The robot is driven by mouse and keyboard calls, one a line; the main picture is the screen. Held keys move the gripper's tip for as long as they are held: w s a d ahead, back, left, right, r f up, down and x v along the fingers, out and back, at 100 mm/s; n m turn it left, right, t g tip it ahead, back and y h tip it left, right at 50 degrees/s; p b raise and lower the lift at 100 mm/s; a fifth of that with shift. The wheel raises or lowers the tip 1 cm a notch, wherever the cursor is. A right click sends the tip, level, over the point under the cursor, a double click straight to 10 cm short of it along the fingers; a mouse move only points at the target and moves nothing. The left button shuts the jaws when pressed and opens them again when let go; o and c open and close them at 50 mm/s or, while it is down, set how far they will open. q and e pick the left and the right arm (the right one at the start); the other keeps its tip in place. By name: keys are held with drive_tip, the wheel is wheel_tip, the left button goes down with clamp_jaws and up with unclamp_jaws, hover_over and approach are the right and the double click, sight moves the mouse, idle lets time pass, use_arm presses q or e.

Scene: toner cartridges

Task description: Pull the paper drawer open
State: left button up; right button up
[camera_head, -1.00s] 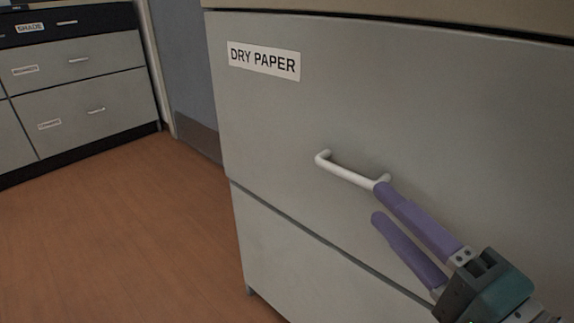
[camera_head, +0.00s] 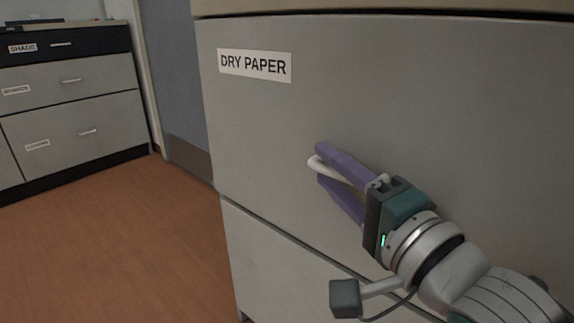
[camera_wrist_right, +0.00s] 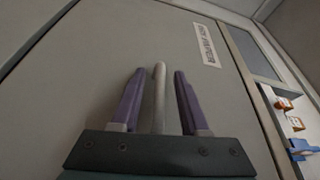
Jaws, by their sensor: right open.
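The paper drawer (camera_head: 450,120) is a grey front with a white "DRY PAPER" label (camera_head: 255,66). It looks shut, flush with the drawer front below. Its white bar handle (camera_head: 314,163) is mostly hidden behind my right gripper in the head view. My right gripper (camera_head: 320,163) has purple fingers, one above and one below the handle. In the right wrist view the handle (camera_wrist_right: 159,95) stands between the two open fingers (camera_wrist_right: 157,78), with a gap on each side. My left gripper is not in view.
A lower drawer front (camera_head: 270,250) lies under the paper drawer. Brown floor (camera_head: 110,240) is open to the left. Another grey drawer cabinet (camera_head: 70,100), with a "SHADE" label, stands at the far left beside a grey-blue door (camera_head: 180,90).

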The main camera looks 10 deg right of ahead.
clamp_jaws()
idle(1.4)
